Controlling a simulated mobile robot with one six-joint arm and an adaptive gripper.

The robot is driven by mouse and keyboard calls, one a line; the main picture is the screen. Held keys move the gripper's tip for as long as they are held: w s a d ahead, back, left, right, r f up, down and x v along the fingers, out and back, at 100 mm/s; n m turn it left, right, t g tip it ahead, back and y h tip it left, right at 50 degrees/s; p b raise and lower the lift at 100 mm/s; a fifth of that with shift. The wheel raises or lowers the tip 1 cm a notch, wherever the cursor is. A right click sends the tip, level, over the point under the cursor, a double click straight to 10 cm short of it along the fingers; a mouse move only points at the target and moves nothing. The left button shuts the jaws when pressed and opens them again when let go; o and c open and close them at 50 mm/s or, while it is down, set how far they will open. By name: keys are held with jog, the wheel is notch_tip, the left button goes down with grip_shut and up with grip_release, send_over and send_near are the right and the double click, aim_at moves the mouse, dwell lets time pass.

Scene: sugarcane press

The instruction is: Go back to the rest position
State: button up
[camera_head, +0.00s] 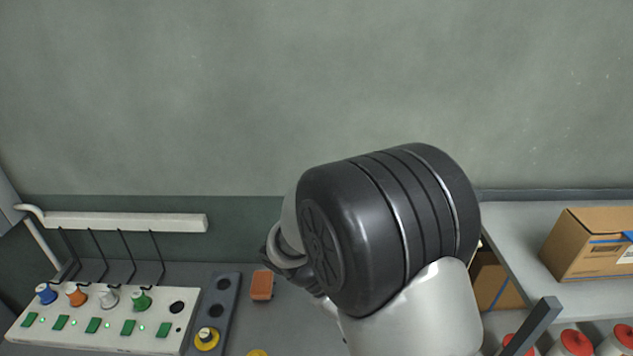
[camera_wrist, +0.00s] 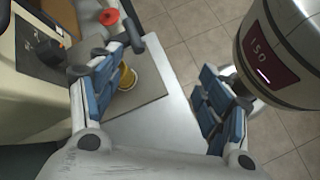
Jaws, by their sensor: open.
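My gripper (camera_wrist: 160,98) is open in the wrist view, its two blue-padded fingers spread wide at left and right. Nothing is held between them. Behind the left finger a small yellow round object (camera_wrist: 127,79) stands on a grey plate (camera_wrist: 150,86), apart from the gripper. In the head view my arm's large dark joint fills the lower middle and hides most of the gripper, so its fingers cannot be made out there.
A white panel (camera_head: 98,340) with coloured plugs and green switches stands at lower left. An orange block (camera_head: 262,285) lies beside a dark strip with a yellow knob (camera_head: 206,339). A cardboard box (camera_head: 585,245) sits on the right shelf, with red-topped spools (camera_head: 572,343) below. Tiled floor (camera_wrist: 190,35) shows.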

jog(key=s+d+r+m+t+y+b, duration=0.1)
jog(key=s+r+m+t+y, duration=0.6)
jog(key=s+r, duration=0.6)
jog(key=s+m+y, duration=0.1)
jog(key=m+y, duration=0.1)
jog(key=m, duration=0.1)
jog(key=shift+s+d, duration=0.2)
jog(key=shift+d, duration=0.05)
jog(key=shift+c, duration=0.6)
dwell(0.5)
